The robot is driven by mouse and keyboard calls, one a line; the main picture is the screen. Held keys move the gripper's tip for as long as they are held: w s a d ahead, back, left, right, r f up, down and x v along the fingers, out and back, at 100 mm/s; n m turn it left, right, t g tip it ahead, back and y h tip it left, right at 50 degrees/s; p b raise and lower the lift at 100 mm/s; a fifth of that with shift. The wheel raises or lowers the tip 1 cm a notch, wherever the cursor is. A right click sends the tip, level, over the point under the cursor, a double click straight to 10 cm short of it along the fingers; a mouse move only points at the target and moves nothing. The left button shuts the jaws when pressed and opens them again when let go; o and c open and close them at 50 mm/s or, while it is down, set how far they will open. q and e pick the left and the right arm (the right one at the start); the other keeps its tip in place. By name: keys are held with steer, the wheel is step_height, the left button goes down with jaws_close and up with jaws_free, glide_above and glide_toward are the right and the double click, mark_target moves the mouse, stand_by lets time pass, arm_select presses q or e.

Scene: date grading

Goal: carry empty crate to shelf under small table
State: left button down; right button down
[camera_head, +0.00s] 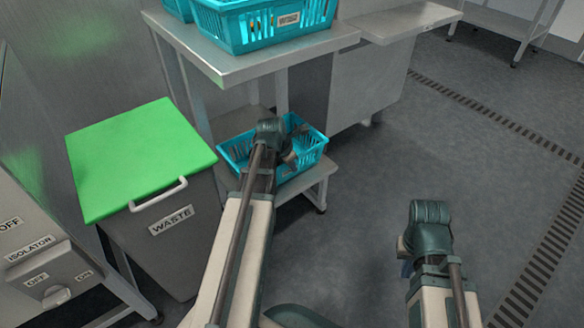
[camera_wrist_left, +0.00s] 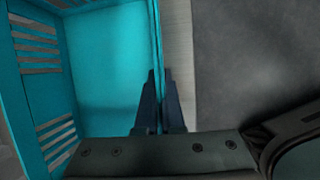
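A turquoise slatted crate (camera_head: 307,158) sits on the lower shelf (camera_head: 318,176) under the small steel table (camera_head: 225,65). It looks empty where its inside shows. My left arm covers part of it in the head view. My left gripper (camera_head: 290,148) is at the crate. In the left wrist view, the fingers of my left gripper (camera_wrist_left: 160,105) lie on either side of one crate wall (camera_wrist_left: 158,35), close against it. My right gripper is lower right in the head view, mostly hidden by its own wrist, and its fingers cannot be made out.
More turquoise crates (camera_head: 262,30) stand on the table top. A grey waste bin (camera_head: 185,250) with a green top (camera_head: 135,155) is at the left, near an isolator box (camera_head: 45,270). Open floor (camera_head: 400,150) with a drain grating (camera_head: 490,115) lies to the right.

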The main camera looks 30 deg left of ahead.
arm_select(q)
steer(key=shift+f, duration=0.2)
steer(key=c, duration=1)
jaws_free()
steer(key=shift+c, duration=0.2)
steer(key=shift+r, duration=0.1)
steer(key=shift+s+r+p, duration=0.2)
steer(key=shift+r+p, duration=0.3)
steer(key=shift+r, duration=0.15)
steer(key=p+v, duration=1)
steer(key=v, duration=0.1)
steer(key=shift+f, duration=0.1)
